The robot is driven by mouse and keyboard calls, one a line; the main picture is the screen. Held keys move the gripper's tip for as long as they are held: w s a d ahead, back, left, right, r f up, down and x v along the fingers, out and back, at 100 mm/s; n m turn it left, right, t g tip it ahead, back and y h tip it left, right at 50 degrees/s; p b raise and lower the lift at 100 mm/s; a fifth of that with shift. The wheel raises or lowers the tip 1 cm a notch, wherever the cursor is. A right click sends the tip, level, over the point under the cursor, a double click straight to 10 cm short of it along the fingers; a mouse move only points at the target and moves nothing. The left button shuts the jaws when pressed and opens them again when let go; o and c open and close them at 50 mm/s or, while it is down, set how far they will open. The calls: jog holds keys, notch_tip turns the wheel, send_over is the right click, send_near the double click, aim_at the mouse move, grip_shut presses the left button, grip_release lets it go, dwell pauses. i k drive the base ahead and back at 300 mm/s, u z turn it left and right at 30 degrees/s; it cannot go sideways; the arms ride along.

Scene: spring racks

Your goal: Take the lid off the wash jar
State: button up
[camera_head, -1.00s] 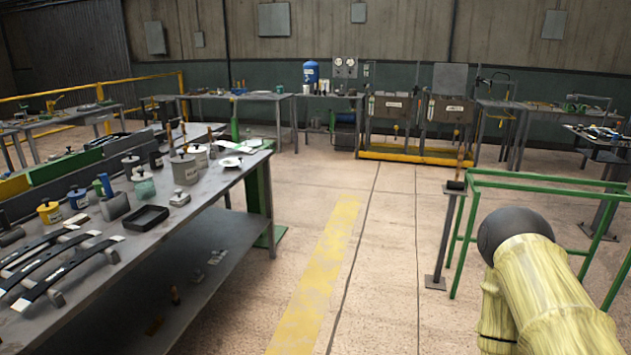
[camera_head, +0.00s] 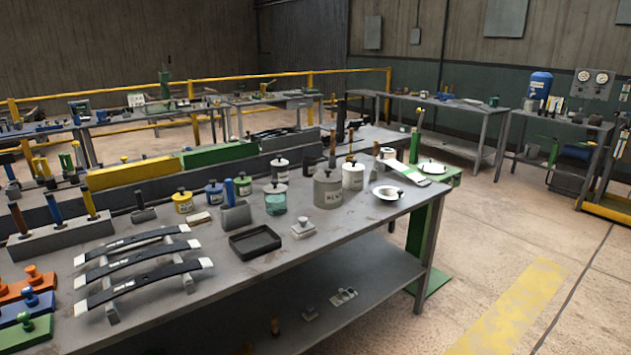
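Several lidded jars stand on the grey bench (camera_head: 300,255). A clear jar of teal liquid (camera_head: 275,204) has a grey knobbed lid (camera_head: 275,187) on it. A larger grey pot (camera_head: 328,192) with a knobbed lid stands to its right, with lettering too blurred to read surely. A white jar (camera_head: 352,177) is behind that pot. Yellow (camera_head: 184,204), blue (camera_head: 214,194) and green-banded (camera_head: 242,187) jars are to the left. I cannot tell from labels which is the wash jar. My gripper is not in view.
A black tray (camera_head: 255,242) and a small knobbed block (camera_head: 304,228) lie in front of the jars. Curved leaf springs (camera_head: 140,260) lie at left. A white dish (camera_head: 387,197) is near the right edge. Floor right of the bench is clear.

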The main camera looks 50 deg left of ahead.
aim_at(275, 187)
jog(key=i, duration=2.4)
jog(key=u, duration=3.3)
